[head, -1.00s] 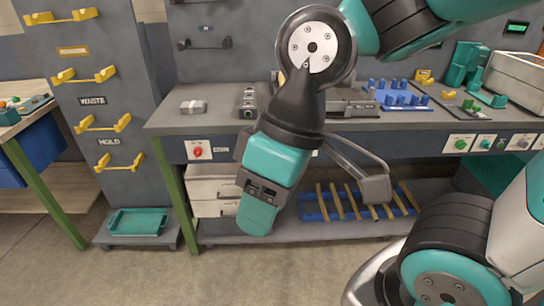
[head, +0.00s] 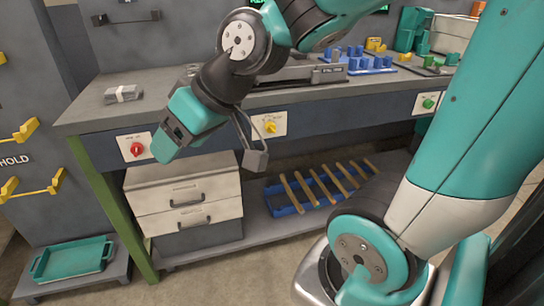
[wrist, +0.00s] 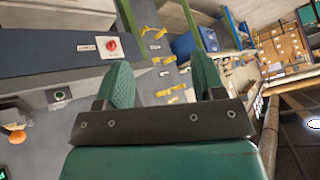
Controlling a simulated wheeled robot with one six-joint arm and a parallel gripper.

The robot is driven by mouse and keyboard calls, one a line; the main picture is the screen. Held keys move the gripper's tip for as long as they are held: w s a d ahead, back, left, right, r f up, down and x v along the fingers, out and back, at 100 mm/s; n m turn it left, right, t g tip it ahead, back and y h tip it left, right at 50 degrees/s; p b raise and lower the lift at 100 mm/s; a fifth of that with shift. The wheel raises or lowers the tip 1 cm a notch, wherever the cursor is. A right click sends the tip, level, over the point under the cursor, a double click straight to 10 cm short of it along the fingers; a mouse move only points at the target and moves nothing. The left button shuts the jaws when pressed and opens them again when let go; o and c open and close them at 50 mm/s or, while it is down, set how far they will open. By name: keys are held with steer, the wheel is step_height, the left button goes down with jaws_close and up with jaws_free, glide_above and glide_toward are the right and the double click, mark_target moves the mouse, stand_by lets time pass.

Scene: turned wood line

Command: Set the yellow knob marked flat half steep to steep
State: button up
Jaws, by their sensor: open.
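The yellow knob (head: 270,127) sits on a white plate on the bench's front edge, right of the arm in the head view. Its markings are too small to read, and I cannot tell its setting. My gripper (head: 165,146) is in front of the bench, left of the yellow knob and beside the red knob in the picture, apart from the yellow one. In the wrist view my gripper (wrist: 162,80) has two teal fingers spread apart with nothing between them. I cannot make out the yellow knob in the wrist view.
A red knob (head: 137,149) is on the bench's left front; it also shows in the wrist view (wrist: 111,45). A green knob (head: 428,103) is farther right. Below are white drawers (head: 188,198) and a blue tray (head: 287,209) with wooden sticks. A teal tray (head: 74,259) stands low at left.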

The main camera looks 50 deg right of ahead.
steer(key=w+d+f+m+t+h+b, duration=0.3)
steer(key=w+d+f+t+b, duration=0.15)
steer(key=d+f+b, duration=0.5)
steer(key=m+t+h+b, duration=0.45)
steer(key=h+b, duration=0.65)
steer(key=b, duration=1.1)
glide_toward(272, 131)
steer(key=shift+m, duration=0.45)
steer(key=p+x, duration=0.3)
steer(key=p, duration=0.4)
steer(key=p+x, duration=0.2)
steer(key=p, duration=0.4)
steer(key=p+x, duration=0.3)
steer(key=p, duration=0.4)
steer(key=shift+w+d+r+p, duration=0.2)
steer(key=shift+w+r+p, duration=0.05)
steer(key=shift+r+p, duration=0.1)
steer(key=shift+w+d+f+p, duration=0.25)
steer(key=shift+w+d+p, duration=0.15)
steer(key=shift+w, duration=0.25)
